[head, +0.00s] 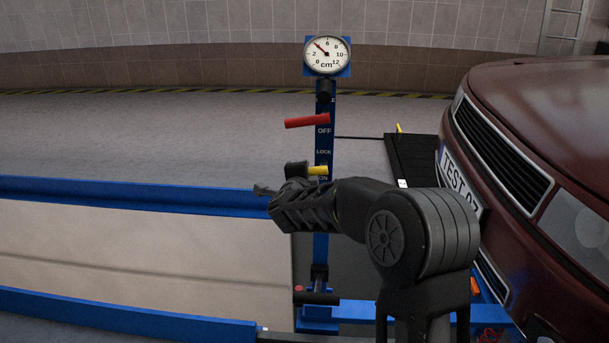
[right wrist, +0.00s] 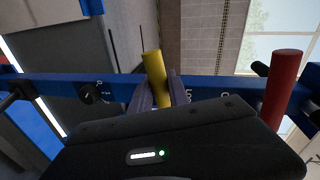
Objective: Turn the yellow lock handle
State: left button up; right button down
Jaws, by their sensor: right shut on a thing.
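The yellow lock handle (head: 318,170) sticks out from the blue post (head: 323,220), between the LOCK and ON labels. My right gripper (head: 297,170) is at it, with its arm coming in from the lower right and partly covering the handle. In the right wrist view, the two fingers (right wrist: 163,92) are shut on the yellow handle (right wrist: 154,66), one on each side, and its rounded end shows beyond them. My left gripper is in neither view.
A red handle (head: 306,121) sits above, near the OFF label; it also shows in the right wrist view (right wrist: 282,88). A round gauge (head: 327,54) tops the post. A dark red car (head: 545,120) stands close on the right. Blue rails (head: 120,194) run left.

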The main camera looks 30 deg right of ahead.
jog(key=c, duration=1.3)
grip_release()
jog(key=shift+o, duration=0.2)
jog(key=p+v, duration=0.2)
jog(key=v, duration=0.6)
jog(key=shift+w, duration=0.15)
